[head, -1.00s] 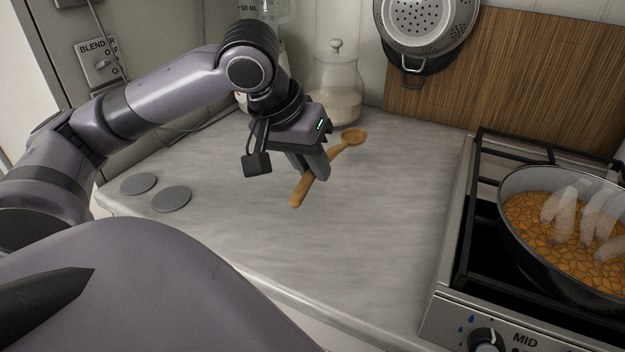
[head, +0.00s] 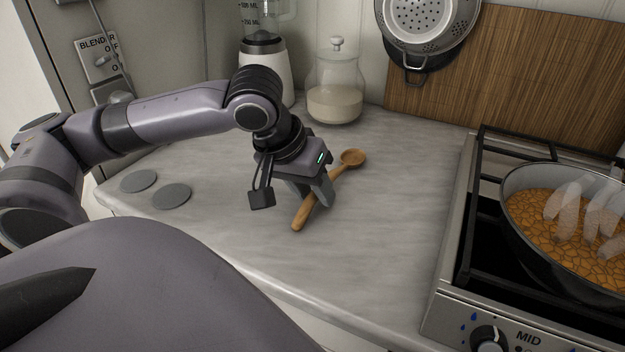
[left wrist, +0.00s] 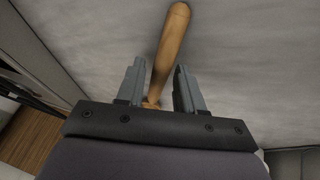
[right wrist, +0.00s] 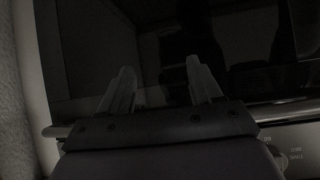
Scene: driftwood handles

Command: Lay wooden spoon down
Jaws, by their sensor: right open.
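The wooden spoon (head: 325,192) lies at a slant low over the grey counter, its bowl toward the back and its handle end toward the front. I cannot tell whether it touches the counter. My left gripper (head: 322,195) is shut on its handle from above. My right gripper (right wrist: 160,80) is open and empty, in front of a dark glossy panel in the right wrist view.
The counter (head: 380,230) is clear around the spoon. A glass jar (head: 335,95) and a blender (head: 268,65) stand at the back. Two grey discs (head: 172,196) lie at left. A stove holds a pan (head: 560,220) of orange food at right.

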